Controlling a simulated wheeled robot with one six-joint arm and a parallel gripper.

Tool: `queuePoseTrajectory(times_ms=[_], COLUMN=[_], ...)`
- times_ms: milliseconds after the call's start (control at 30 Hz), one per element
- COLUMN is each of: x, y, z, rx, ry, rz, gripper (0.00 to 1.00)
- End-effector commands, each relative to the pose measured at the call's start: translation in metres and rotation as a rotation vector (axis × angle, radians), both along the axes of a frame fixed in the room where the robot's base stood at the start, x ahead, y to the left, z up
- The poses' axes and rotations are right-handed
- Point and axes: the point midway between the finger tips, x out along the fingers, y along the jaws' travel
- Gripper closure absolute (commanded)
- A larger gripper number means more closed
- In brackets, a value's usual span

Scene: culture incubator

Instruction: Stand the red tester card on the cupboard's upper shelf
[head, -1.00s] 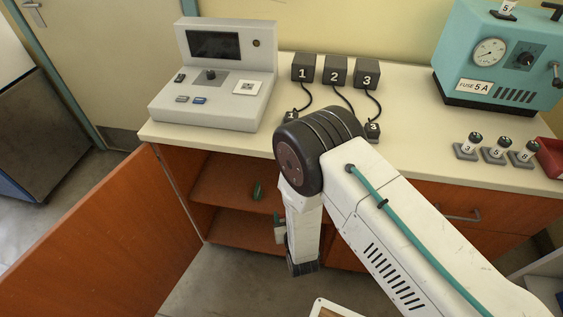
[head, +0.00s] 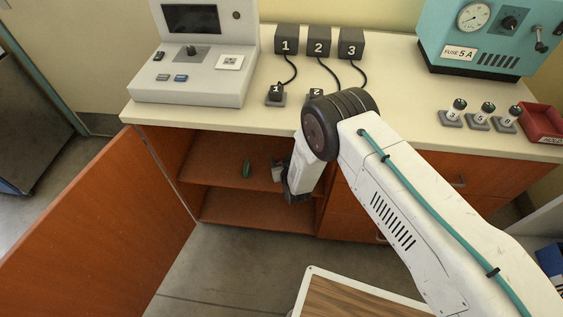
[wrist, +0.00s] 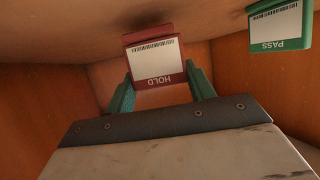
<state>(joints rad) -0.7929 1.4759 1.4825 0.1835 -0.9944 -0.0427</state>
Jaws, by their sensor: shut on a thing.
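The red tester card (wrist: 155,62), marked HOLD, shows upside down in the wrist view. The teal fingers of my gripper (wrist: 158,76) are shut on it, one at each side. The card's foot is close to the shelf surface at the top of that picture; I cannot tell whether it touches. A green PASS card (wrist: 279,30) stands to the right, apart from it. In the head view, the green card (head: 246,169) stands on the cupboard's upper shelf (head: 222,174), with my gripper to its right inside the opening. The red card cannot be made out there.
The cupboard door (head: 95,220) is swung open at left. The counter edge (head: 220,124) runs above the opening, and my arm passes in front of it. A lower shelf (head: 245,211) looks empty. Side walls (wrist: 55,88) show in the wrist view.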

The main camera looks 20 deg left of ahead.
Motion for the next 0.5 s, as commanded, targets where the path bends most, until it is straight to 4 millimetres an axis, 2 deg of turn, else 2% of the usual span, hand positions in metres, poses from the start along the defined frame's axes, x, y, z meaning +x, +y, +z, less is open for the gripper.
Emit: queuePoseTrajectory(times_ms=[100, 467, 500], x=[0.0008, 0.0006, 0.0007], y=[0.0008, 0.0006, 0.0007], z=[-0.0095, -0.0132, -0.0132], rx=[0.003, 0.003, 0.003], ry=[-0.002, -0.002, -0.002], rz=[0.000, 0.000, 0.000], gripper=[0.71, 0.71, 0.41])
